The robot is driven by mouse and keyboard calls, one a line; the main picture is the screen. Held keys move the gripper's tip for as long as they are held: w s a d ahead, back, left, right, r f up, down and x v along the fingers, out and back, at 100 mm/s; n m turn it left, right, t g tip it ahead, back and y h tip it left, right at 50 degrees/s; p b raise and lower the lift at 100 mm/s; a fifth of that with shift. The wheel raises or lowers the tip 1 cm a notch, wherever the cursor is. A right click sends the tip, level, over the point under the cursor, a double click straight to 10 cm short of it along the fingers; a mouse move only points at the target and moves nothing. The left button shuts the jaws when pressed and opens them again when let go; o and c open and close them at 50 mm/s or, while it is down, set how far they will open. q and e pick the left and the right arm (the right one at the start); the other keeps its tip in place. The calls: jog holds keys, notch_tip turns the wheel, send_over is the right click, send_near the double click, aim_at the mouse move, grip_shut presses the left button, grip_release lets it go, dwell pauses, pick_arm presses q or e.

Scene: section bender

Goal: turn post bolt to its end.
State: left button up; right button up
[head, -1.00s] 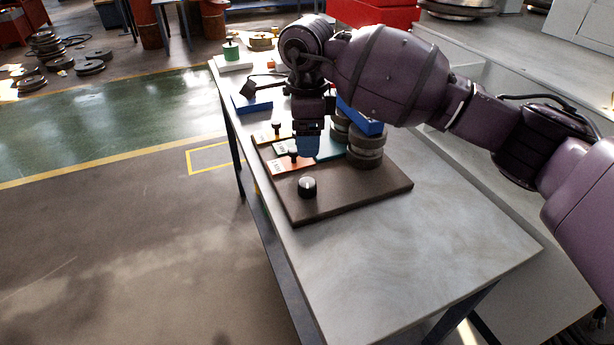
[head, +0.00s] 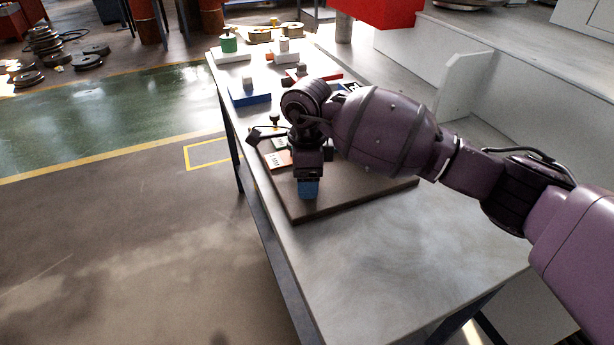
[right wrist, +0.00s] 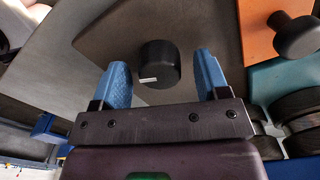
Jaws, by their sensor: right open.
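A round black knob (right wrist: 159,63) with a white mark on it, which I take for the post bolt, stands on the dark board (head: 345,197). In the right wrist view it shows between the blue fingertips of my right gripper, with a gap on each side. My right gripper (head: 308,188) is open and points down over the near left part of the board; in the head view it hides the knob. Whether the fingertips reach down beside the knob or stay above it, I cannot tell. My left gripper is not in view.
An orange plate (right wrist: 262,30) with a black-headed bolt (right wrist: 297,36) and a teal plate (right wrist: 283,78) lie beside the knob. Dark rollers (right wrist: 292,110) stand close by. Blocks, such as a blue one (head: 250,96), are farther back. The near tabletop (head: 400,260) is clear.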

jog(key=shift+f, duration=0.2)
jog(key=c, duration=0.9)
jog(key=shift+r, duration=0.1)
